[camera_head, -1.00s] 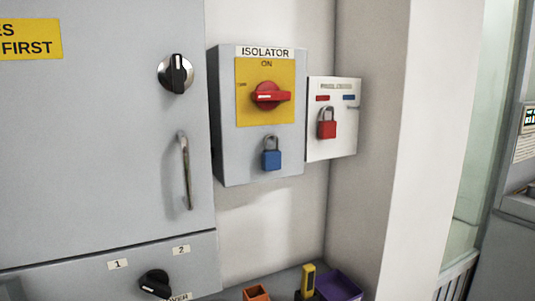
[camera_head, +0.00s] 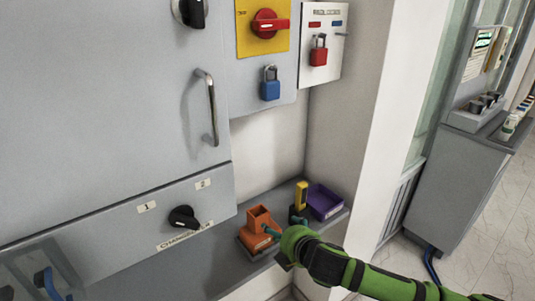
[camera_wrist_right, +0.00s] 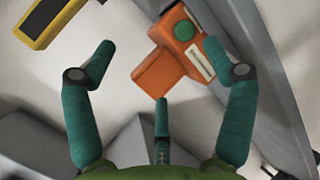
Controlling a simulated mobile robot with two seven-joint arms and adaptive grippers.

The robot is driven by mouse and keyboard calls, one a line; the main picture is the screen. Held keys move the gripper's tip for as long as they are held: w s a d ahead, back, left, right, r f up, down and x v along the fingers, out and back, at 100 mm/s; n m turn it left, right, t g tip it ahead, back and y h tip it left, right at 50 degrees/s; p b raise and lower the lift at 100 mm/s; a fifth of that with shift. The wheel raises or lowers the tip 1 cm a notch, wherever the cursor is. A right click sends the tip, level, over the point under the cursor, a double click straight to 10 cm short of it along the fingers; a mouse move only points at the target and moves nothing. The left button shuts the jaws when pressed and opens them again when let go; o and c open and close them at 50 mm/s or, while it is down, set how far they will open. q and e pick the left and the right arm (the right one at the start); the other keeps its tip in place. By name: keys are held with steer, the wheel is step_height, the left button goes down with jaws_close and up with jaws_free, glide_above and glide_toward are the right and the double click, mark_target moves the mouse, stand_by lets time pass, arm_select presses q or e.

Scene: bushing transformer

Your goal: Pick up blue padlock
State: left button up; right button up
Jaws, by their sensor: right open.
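The blue padlock (camera_head: 270,88) hangs by its shackle on the front of the grey isolator box (camera_head: 285,85), below the red switch handle (camera_head: 269,23). My right gripper (camera_head: 280,232) is low over the grey shelf, in front of the orange device, well below and apart from the padlock. In the right wrist view this gripper (camera_wrist_right: 160,62) is open, with its teal fingers spread and nothing held. The padlock does not show in that view. My left gripper is not in view.
A red padlock (camera_head: 319,52) hangs on the white panel (camera_head: 327,72). On the shelf (camera_head: 198,262) stand an orange device (camera_head: 257,222), also in the wrist view (camera_wrist_right: 168,68), a yellow device (camera_head: 301,196) and a purple tray (camera_head: 324,202). A cabinet handle (camera_head: 209,108) sticks out left.

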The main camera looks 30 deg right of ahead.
mark_target(271, 86)
steer(key=w+r+n+t+y, duration=0.1)
steer(key=r+n+t, duration=0.1)
steer(key=r+n, duration=0.5)
steer(key=w+d+r+n+t+y+p, duration=0.1)
steer(key=r+n, duration=0.6)
steer(key=r, duration=1)
steer(key=w+d+r+n+t+y+p, duration=0.1)
steer(key=r+n+t, duration=0.2)
steer(key=r+n, duration=0.4)
step_height(271, 86, up, 5)
steer(key=shift+w+d+f+n, duration=0.1)
steer(key=shift+w+n, duration=0.05)
steer(key=shift+n, duration=0.15)
steer(key=shift+w+p, duration=0.15)
steer(key=shift+p, duration=0.5)
steer(key=w+p, duration=0.1)
steer(key=p, duration=0.2)
steer(key=w+p, duration=0.1)
steer(key=p, duration=0.1)
steer(key=shift+w+r+p, duration=0.2)
steer(key=shift+w+p, duration=0.05)
steer(key=shift+p, duration=0.15)
steer(key=shift+w+p, duration=0.7)
steer(key=shift+w+a+f, duration=0.3)
steer(key=shift+w, duration=0.25)
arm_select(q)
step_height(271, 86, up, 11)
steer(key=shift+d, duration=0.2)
